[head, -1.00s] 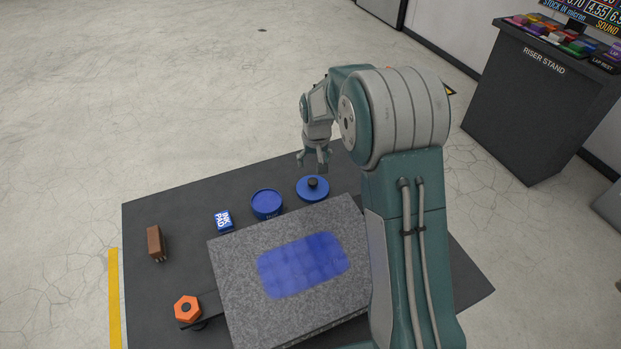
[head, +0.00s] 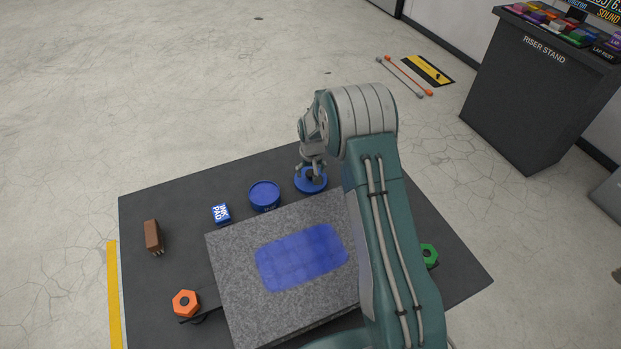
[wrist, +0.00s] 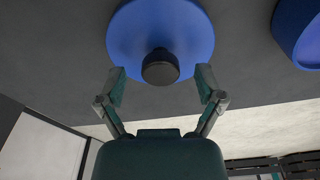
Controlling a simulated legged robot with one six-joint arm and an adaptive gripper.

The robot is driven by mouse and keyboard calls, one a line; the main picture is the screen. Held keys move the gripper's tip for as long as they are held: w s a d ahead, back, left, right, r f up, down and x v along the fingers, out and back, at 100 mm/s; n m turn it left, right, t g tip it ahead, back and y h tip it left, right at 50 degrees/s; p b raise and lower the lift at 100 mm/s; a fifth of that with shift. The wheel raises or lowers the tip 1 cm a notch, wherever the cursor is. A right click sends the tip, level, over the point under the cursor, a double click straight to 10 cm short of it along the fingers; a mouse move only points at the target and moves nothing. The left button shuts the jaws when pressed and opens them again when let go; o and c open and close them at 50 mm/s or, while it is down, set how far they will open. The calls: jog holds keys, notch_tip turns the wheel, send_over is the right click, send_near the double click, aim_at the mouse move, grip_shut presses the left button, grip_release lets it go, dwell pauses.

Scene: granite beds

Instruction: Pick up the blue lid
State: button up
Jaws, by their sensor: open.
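The blue lid (head: 311,187) is a round disc with a black knob, lying flat on the dark table behind the granite slab. In the wrist view the lid (wrist: 182,25) fills the top middle, its black knob (wrist: 160,67) toward me. My gripper (head: 312,172) is over the lid in the head view and partly covers it. In the wrist view my gripper (wrist: 160,78) is open, one finger on each side of the knob, with visible gaps. Whether the fingertips are level with the knob I cannot tell.
A blue round tin (head: 264,195) stands left of the lid. Beyond it are an ink pad box (head: 220,213) and a brown block-like brush (head: 152,237). The granite slab (head: 230,262) with a blue patch lies in front. Orange (head: 185,303) and green (head: 430,255) knobs flank it.

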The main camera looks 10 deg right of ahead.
jog(key=shift+w+f, duration=0.1)
jog(key=shift+f, duration=0.55)
jog(key=c, duration=1.2)
jog(key=shift+o, duration=0.2)
